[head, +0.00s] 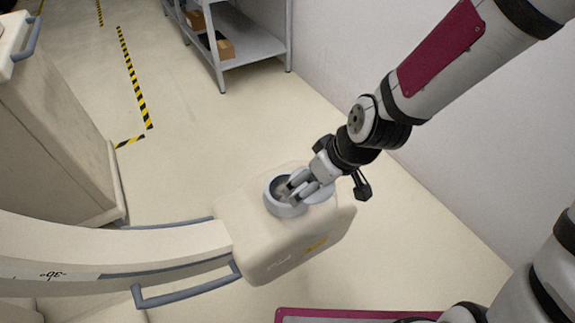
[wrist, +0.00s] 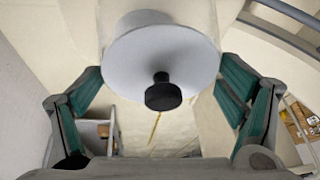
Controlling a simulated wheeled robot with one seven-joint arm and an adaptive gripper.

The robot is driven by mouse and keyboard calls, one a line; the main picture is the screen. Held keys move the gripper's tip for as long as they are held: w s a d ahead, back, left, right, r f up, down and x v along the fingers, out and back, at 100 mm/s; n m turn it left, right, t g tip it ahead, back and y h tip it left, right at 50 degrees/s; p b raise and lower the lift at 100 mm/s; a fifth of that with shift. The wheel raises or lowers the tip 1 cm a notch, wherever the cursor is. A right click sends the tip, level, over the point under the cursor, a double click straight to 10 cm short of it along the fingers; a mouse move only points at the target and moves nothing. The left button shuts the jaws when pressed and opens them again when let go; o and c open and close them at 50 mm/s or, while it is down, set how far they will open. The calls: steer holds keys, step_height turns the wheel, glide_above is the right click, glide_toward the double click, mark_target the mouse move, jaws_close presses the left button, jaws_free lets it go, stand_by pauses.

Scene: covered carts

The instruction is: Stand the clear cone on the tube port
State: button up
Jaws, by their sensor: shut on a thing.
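The tube housing (head: 270,245) is a beige block at the end of the curved arm, with a pale grey round rim on top. My gripper (head: 297,186) is at that rim, its fingers shut on the clear cone. In the wrist view, a pale cone-shaped piece (wrist: 135,50) with a broad round face sits between the teal finger pads of my gripper (wrist: 160,88). A black knob (wrist: 163,95) stands out in front of that face. My fingers hide part of the rim in the head view. I cannot tell where the cone ends and the port begins, or whether they touch.
The curved beige arm (head: 120,245) runs left from the housing, with a grey handle rail (head: 185,291) below it. A beige cabinet (head: 50,130) stands at the left. A grey shelf unit (head: 250,45) with boxes is at the back. A white wall is at the right. Floor behind the housing is clear.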

steer(key=w+a+f+b, duration=0.4)
steer(key=w+a, duration=0.2)
steer(key=w, duration=0.3)
steer(key=shift+f, duration=0.3)
steer(key=shift+f, duration=0.1)
steer(key=o, duration=1.8)
steer(key=shift+c, duration=0.2)
steer(key=p+v, duration=0.3)
steer(key=v, duration=0.9)
steer(key=shift+p, duration=0.4)
steer(key=shift+d, duration=0.1)
